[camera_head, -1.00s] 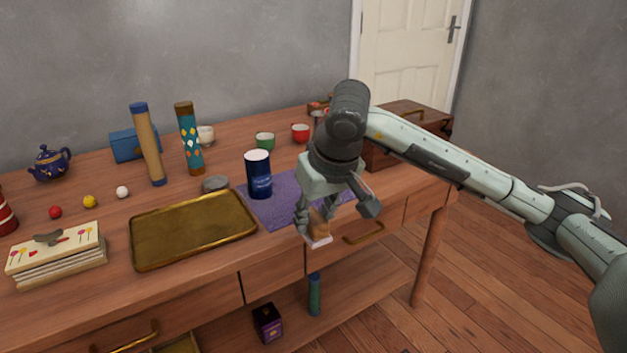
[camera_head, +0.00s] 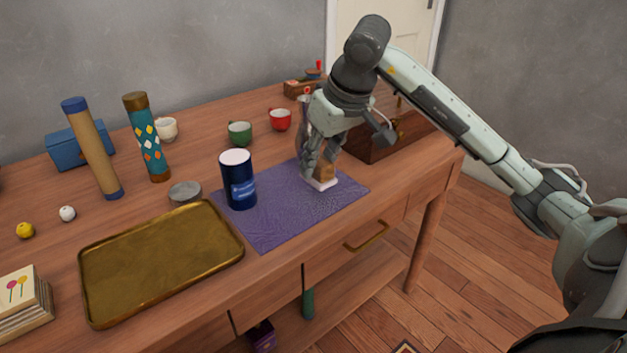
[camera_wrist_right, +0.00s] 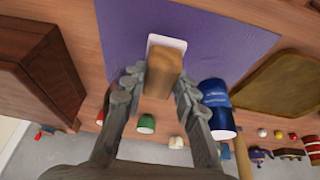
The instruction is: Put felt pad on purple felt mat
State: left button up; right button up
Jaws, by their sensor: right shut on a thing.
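The felt pad (camera_head: 323,181) is a brown wooden block with a white base. My right gripper (camera_head: 320,165) is shut on the block, with the white base facing down. In the right wrist view the block (camera_wrist_right: 164,73) sits between the two fingers, and its white base shows beyond it. The purple felt mat (camera_head: 275,222) lies flat on the table. The pad is over the mat's right part in the head view; I cannot tell whether it touches the mat. My left gripper is not in view.
A dark blue canister (camera_head: 238,182) stands on the mat's left part. A brass tray (camera_head: 160,262) lies to the left. Green (camera_head: 240,133) and red (camera_head: 280,120) cups stand behind the mat. A wooden chest (camera_head: 375,143) is to the right. The mat's front middle is clear.

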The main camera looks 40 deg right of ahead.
aim_at(318, 180)
notch_tip(318, 180, down, 4)
jog(key=shift+r, duration=0.15)
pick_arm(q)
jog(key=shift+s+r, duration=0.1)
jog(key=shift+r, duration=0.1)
pick_arm(e)
jog(key=shift+f, duration=0.35)
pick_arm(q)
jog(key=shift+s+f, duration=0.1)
pick_arm(e)
jog(key=shift+f, duration=0.1)
jog(key=o, duration=1.1)
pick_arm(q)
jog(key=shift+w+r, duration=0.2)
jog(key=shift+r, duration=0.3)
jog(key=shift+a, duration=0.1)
